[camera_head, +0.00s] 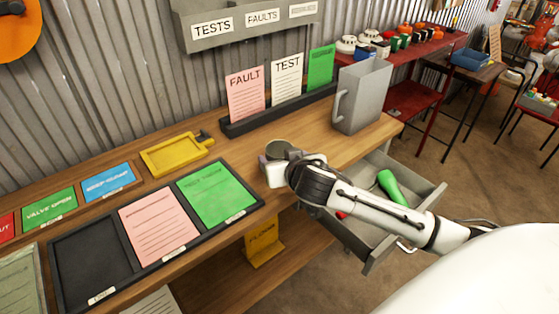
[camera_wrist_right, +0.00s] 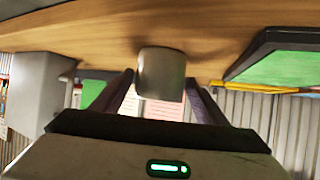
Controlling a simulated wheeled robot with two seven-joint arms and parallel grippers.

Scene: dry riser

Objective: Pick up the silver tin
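The silver tin (camera_head: 279,149) stands upright on the wooden bench, left of the grey jug. It is partly hidden by my right gripper (camera_head: 279,156) in the head view. In the right wrist view the picture is upside down, and the tin (camera_wrist_right: 161,73) shows between the two dark fingers of my right gripper (camera_wrist_right: 160,82). One finger is on each side of it, with narrow gaps along the fingers. Contact at the fingertips cannot be made out. The tin appears to rest on the bench top. My left gripper is not in view.
A grey jug (camera_head: 361,97) stands right of the tin. A black card rack (camera_head: 236,127) is behind it and a dark tray (camera_head: 88,262) with cards lies left. A yellow clipboard-like frame (camera_head: 177,154) lies further back. An open drawer (camera_head: 374,247) holding a green object is below my right arm.

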